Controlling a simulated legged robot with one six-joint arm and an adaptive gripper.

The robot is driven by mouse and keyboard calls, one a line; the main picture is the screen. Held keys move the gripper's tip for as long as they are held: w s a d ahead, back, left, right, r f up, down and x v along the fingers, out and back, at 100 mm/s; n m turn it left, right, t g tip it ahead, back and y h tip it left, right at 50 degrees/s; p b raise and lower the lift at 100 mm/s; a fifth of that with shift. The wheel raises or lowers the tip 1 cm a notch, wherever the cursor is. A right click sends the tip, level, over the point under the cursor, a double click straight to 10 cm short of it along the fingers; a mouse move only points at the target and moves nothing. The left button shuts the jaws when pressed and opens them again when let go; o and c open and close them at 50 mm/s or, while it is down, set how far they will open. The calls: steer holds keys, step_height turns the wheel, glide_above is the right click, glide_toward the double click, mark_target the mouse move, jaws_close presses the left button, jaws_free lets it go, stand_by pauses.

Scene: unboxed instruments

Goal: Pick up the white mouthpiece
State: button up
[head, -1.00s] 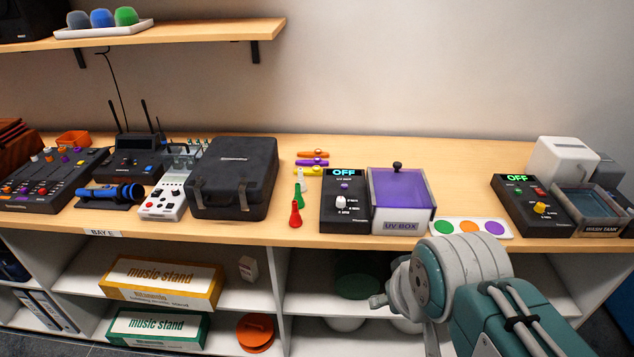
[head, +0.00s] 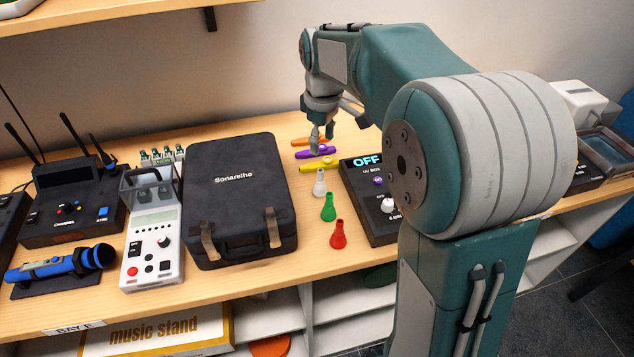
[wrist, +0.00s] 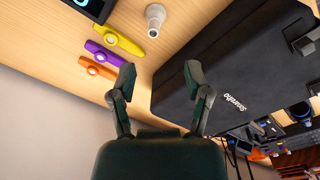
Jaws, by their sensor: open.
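The white mouthpiece (head: 319,184) stands upright on the wooden counter, between the black case and the UV box control panel. In the head view it is the rearmost of a row with a green mouthpiece (head: 328,208) and a red mouthpiece (head: 338,235). In the wrist view the white mouthpiece (wrist: 155,19) is near the top, beyond my fingertips. My gripper (head: 320,140) hangs above the counter behind the white mouthpiece, over the kazoos. Its two fingers show apart and empty in the wrist view (wrist: 160,78).
A black case (head: 238,195) stands close on the left. Yellow (head: 318,164), purple (head: 316,152) and orange kazoos lie behind the mouthpiece. The UV box panel (head: 366,205) is on the right. Bare counter lies around the mouthpieces.

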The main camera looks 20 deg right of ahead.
mark_target(320, 170)
steer(key=shift+w+d+f+n, duration=0.15)
steer(key=shift+w+f+n, duration=0.15)
steer(key=shift+w+f, duration=0.4)
steer(key=f, duration=0.3)
steer(key=a+f, duration=0.1)
steer(key=f, duration=0.1)
steer(key=shift+w+f, duration=0.1)
steer(key=shift+f, duration=0.05)
steer(key=f, duration=0.2)
steer(key=d+f, duration=0.1)
steer(key=f, duration=0.2)
steer(key=shift+w+f, duration=0.1)
steer(key=shift+f, duration=0.1)
steer(key=shift+a, duration=0.1)
jaws_close()
